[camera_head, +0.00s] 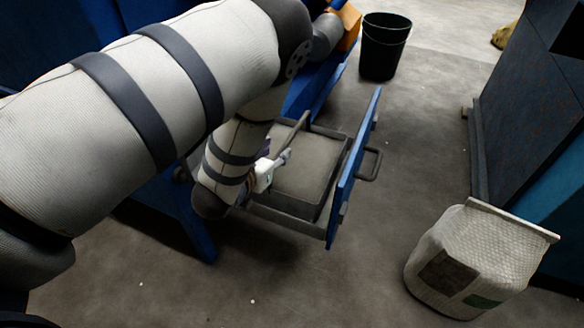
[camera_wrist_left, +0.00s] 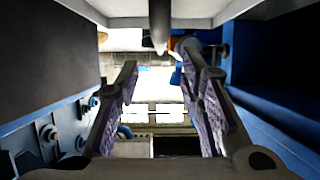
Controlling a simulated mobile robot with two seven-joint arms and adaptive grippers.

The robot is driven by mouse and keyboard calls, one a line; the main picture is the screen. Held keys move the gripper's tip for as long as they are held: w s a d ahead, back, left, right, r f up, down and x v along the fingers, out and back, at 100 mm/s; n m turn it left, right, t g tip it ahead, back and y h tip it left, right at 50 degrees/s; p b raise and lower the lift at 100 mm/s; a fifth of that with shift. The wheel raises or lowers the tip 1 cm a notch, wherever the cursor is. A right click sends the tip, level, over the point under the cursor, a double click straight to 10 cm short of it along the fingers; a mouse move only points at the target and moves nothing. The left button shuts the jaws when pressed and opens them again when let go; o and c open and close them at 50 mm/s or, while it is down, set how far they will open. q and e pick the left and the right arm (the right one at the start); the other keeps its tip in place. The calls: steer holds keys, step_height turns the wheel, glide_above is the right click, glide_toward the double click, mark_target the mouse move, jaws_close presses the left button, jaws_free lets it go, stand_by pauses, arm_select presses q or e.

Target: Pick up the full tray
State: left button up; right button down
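The tray (camera_head: 333,183) is a dark-rimmed rectangle in an open drawer of the blue machine. Its inside shows a flat grey-brown surface, and I cannot tell whether that is its fill or its floor. The drawer has a blue front panel (camera_head: 354,165) with a dark handle (camera_head: 372,163). My left gripper (camera_head: 285,157) is at the tray's left side, partly hidden by my forearm. I cannot tell whether it touches the tray. In the left wrist view, its two fingers (camera_wrist_left: 160,62) with purplish pads stand apart with no object clearly between them. My right gripper does not show.
A white textured bag (camera_head: 478,262) stands on the floor at the lower right. A black bucket (camera_head: 384,47) stands at the back. A dark blue cabinet (camera_head: 535,110) stands at the right. The floor right of the drawer is clear. Blue machine walls (camera_wrist_left: 270,115) flank the left wrist view closely.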

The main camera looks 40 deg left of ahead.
mark_target(288, 141)
arm_select(q)
steer(key=b+x, duration=0.3)
steer(key=x, duration=0.5)
steer(key=shift+w+a, duration=0.15)
steer(key=shift+w, duration=0.15)
jaws_close()
